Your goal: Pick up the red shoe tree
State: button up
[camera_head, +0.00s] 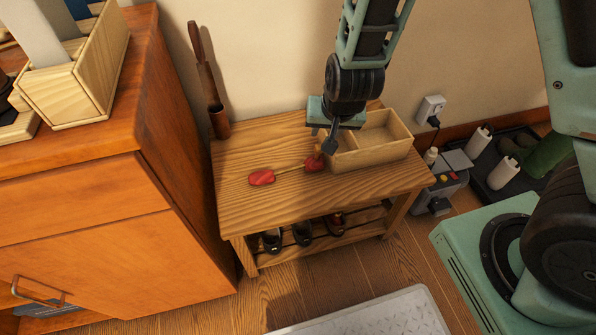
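The red shoe tree (262,177) lies on top of the small wooden bench (230,203). It has a red toe piece at the left, a pale rod, and a red heel piece at the right with a small brownish knob by it. My gripper (322,145) points down just above the heel end, near the divided wooden box. Its fingers are small and partly hidden by the wrist. I cannot tell how far apart they are or whether they touch the shoe tree.
The divided wooden box (372,157) stands on the bench's right, close to my gripper. A brown upright holder (219,124) with a long handle stands at the back left. An orange cabinet (130,200) borders the left. Shoes (303,232) sit on the lower shelf. The bench's front is clear.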

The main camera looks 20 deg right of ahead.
jog(key=b, duration=0.2)
send_over(319, 148)
jog(key=s, duration=0.2)
notch_tip(319, 148, down, 6)
jog(key=shift+w+a+r, duration=0.1)
jog(key=shift+w, duration=0.05)
jog(key=x, duration=0.1)
jog(key=b+x, duration=0.1)
jog(key=x, duration=0.2)
jog(key=shift+f, duration=0.65)
grip_shut()
